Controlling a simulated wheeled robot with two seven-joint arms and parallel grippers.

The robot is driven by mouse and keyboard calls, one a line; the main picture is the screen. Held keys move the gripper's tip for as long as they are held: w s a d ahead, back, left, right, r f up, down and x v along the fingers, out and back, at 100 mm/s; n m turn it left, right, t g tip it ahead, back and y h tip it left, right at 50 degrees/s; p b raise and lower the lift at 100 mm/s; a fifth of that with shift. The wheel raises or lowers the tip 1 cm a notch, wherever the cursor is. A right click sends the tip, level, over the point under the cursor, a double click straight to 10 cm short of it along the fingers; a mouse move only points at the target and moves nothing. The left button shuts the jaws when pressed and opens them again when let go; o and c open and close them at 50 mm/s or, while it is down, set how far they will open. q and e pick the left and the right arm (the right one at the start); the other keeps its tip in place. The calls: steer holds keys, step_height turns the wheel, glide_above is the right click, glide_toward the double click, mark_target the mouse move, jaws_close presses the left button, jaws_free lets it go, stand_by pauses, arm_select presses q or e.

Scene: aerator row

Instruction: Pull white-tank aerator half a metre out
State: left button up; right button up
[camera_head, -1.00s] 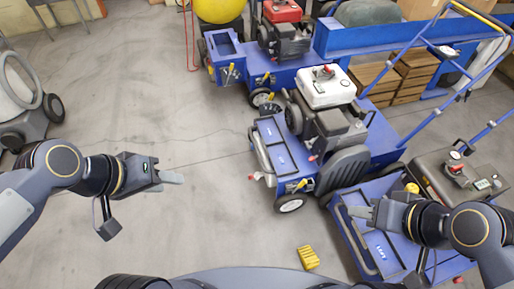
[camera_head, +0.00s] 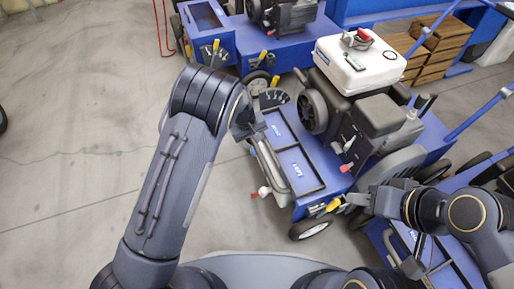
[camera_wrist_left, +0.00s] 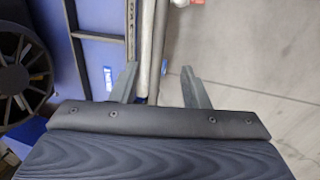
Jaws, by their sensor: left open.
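The white-tank aerator stands in the middle of the head view, with its white tank (camera_head: 375,68) over a blue body (camera_head: 318,152). A grey bar (camera_head: 272,172) runs along its left end. My left gripper (camera_head: 252,128) is at the far end of this bar, partly hidden by my wrist. In the left wrist view my left gripper (camera_wrist_left: 160,85) is open, with the pale bar (camera_wrist_left: 150,50) passing between its fingers. Whether they touch it is unclear. My right gripper (camera_head: 350,200) is by the aerator's near corner, close to a yellow-handled lever; its finger gap is unclear.
Another blue machine (camera_head: 225,45) stands behind, with a red cable on the floor beside it. Another blue machine (camera_head: 455,270) stands at the near right, under my right arm. Wooden crates (camera_head: 440,45) are at the back right. The concrete floor (camera_head: 70,130) on the left is clear.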

mark_target(260, 154)
arm_select(q)
steer(key=b+x, duration=0.1)
steer(key=x, duration=0.2)
steer(key=b+x, duration=0.1)
steer(key=x, duration=0.2)
steer(key=w+b+x, duration=0.1)
steer(key=x, duration=0.3)
arm_select(e)
steer(key=f, duration=0.4)
steer(key=shift+w+a, duration=0.1)
steer(key=shift+w, duration=0.3)
arm_select(q)
steer(key=shift+s, duration=0.1)
jaws_close()
